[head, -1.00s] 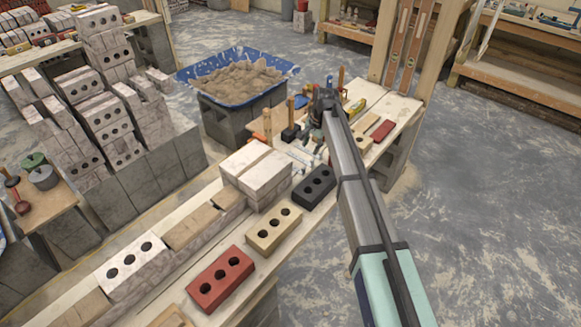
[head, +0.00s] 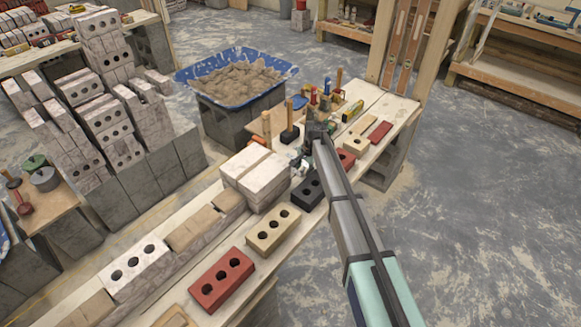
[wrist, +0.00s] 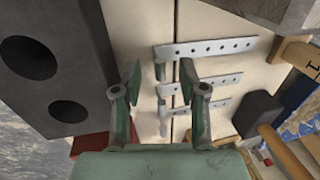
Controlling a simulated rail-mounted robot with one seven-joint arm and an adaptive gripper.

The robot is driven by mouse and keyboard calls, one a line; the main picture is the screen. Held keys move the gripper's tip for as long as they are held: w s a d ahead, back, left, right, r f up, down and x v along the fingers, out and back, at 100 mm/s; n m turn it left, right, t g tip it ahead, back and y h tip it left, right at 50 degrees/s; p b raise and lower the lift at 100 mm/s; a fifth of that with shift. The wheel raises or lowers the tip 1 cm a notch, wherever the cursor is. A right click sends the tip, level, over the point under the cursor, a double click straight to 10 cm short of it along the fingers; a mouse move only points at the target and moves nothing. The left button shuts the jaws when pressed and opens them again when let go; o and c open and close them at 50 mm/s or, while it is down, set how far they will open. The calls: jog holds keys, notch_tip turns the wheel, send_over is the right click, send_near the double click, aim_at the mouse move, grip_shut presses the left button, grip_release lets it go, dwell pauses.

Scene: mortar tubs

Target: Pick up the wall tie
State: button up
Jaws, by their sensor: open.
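Several wall ties lie on the pale bench boards in the wrist view as flat grey metal strips with holes and bent ends: a top one (wrist: 225,48), a middle one (wrist: 222,82) and a lower one (wrist: 215,105). My gripper (wrist: 161,72) is open and empty, its two fingers over the bent left ends of the strips. The right finger overlaps part of the strips, and I cannot tell its height above them. In the head view my gripper (head: 304,160) is over the bench beside the black brick, and it and my arm mostly hide the ties.
A black holed brick (wrist: 45,60) lies close to the left of the fingers; it also shows in the head view (head: 302,196). A black-headed mallet (wrist: 258,115) lies to the right. Pale stacked blocks (head: 255,172) and a blue mortar tub (head: 238,75) stand left of my arm.

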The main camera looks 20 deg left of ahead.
jog(key=shift+w+a+f, duration=0.1)
jog(key=shift+a+f, duration=0.05)
jog(key=shift+f, duration=0.7)
grip_shut()
jog(key=shift+r, duration=0.1)
